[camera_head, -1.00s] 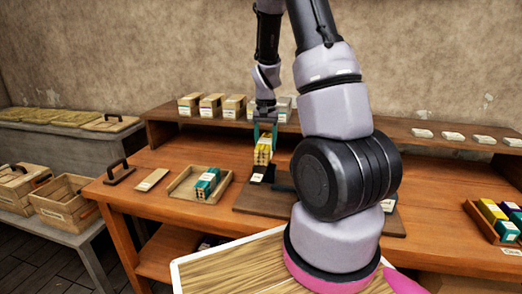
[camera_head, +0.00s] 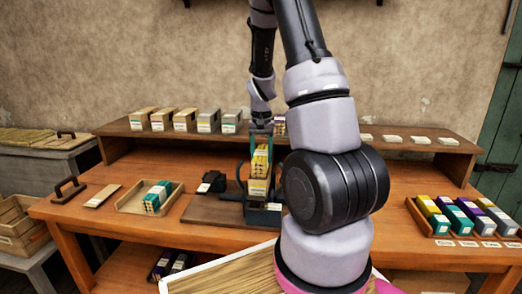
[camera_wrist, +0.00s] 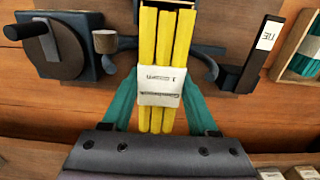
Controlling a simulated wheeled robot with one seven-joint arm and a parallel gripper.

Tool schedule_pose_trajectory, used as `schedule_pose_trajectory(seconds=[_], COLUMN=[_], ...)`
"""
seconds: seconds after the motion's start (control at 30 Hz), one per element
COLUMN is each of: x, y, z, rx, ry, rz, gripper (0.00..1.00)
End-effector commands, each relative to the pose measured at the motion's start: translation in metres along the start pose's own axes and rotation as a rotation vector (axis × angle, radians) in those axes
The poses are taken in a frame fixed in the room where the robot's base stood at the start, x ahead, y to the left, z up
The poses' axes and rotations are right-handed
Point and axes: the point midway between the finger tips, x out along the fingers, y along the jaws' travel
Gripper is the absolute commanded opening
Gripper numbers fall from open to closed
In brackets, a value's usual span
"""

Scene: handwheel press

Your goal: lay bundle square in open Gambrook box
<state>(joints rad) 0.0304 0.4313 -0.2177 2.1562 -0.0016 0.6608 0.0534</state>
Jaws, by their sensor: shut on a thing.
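The bundle (camera_head: 260,160) is a set of long yellow sticks with a white label band, which also shows in the wrist view (camera_wrist: 165,38). My gripper (camera_head: 261,135) is shut on it; in the wrist view its teal fingers (camera_wrist: 159,95) clasp both sides at the label. The bundle hangs over the dark handwheel press (camera_head: 230,196); I cannot tell whether it touches it. Labelled boxes stand in a row on the back shelf, among them a tan one (camera_head: 161,119) and a grey one (camera_head: 208,121). I cannot read which is Gambrook. An open wooden crate (camera_head: 18,240) is cut off at far left.
A tray (camera_head: 132,205) with a teal bundle (camera_head: 157,196) lies left of the press. A black block marked TIE (camera_wrist: 262,52) stands between them. A tray of coloured bundles (camera_head: 432,232) is at right. The table right of the press is partly hidden by my arm.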

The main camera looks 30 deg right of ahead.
Motion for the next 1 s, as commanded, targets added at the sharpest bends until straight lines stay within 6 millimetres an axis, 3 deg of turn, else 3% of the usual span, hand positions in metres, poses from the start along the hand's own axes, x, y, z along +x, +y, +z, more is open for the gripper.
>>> schedule_pose_trajectory(seconds=[0.5,1.0], x=[0.049,0.058], y=[0.000,0.000], z=[0.000,0.000], rx=[0.001,0.000], ry=[0.000,0.001], rz=[0.000,-0.001], gripper=[0.00,0.00])
